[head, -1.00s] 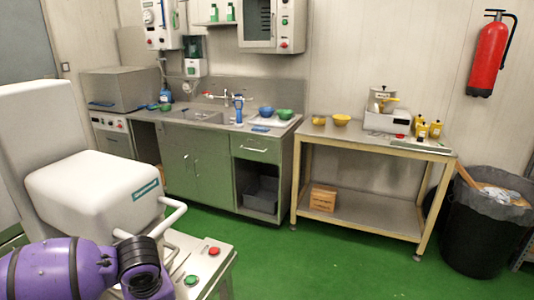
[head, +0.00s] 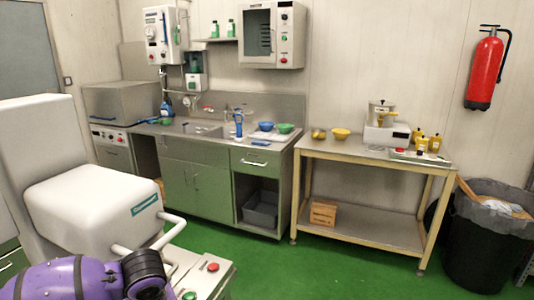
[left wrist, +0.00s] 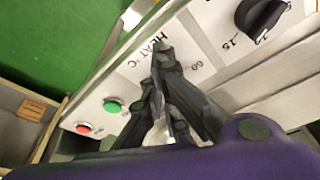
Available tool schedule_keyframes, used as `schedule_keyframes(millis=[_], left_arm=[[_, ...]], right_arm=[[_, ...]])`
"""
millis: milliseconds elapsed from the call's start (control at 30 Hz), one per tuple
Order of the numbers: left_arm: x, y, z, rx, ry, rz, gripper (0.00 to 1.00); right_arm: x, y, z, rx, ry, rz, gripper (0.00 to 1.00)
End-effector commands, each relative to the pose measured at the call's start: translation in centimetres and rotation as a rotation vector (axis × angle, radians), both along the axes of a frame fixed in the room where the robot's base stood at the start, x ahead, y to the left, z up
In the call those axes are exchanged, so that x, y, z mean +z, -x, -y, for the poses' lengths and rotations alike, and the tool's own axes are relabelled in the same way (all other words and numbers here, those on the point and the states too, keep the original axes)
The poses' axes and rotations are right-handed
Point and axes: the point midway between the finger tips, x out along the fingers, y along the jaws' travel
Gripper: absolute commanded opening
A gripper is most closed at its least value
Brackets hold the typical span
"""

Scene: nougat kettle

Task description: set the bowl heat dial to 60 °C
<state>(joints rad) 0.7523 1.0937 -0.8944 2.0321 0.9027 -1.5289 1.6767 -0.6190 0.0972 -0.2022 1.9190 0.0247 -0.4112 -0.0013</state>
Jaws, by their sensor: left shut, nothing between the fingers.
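In the left wrist view my left gripper (left wrist: 168,95) is shut and empty. Its dark fingertips lie over the pale control panel (left wrist: 195,28), by the printed "HEAT °C" label and the number 60. The fingers cover part of that scale, and I cannot make out the heat dial or its pointer. A black knob (left wrist: 262,15) with the number 15 beside it is at the top right of the panel. In the head view the white machine (head: 95,200) stands at the left, with my purple left arm in front; its gripper is not visible there. My right gripper is in neither view.
A green button (left wrist: 112,106) and a red button (left wrist: 83,128) are on the panel near my fingers. White bars (head: 150,243) stick out from the machine. Beyond are a green sink cabinet (head: 195,188), a beige table (head: 370,160) and a black bin (head: 470,240). Green floor lies between.

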Motion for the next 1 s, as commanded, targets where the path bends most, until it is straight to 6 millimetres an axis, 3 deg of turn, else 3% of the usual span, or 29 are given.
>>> schedule_keyframes(millis=[367,800,1000], left_arm=[[-0.1,0.8,0.9,-0.002,0.005,-0.011,0.00],[5.3,0.5,0.7,0.000,0.001,-0.001,0.00],[6.3,0.3,0.5,0.003,-0.001,0.006,0.00]], right_arm=[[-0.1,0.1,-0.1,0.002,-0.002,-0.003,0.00],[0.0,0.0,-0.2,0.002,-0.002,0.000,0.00],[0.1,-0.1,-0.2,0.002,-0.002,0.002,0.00]])
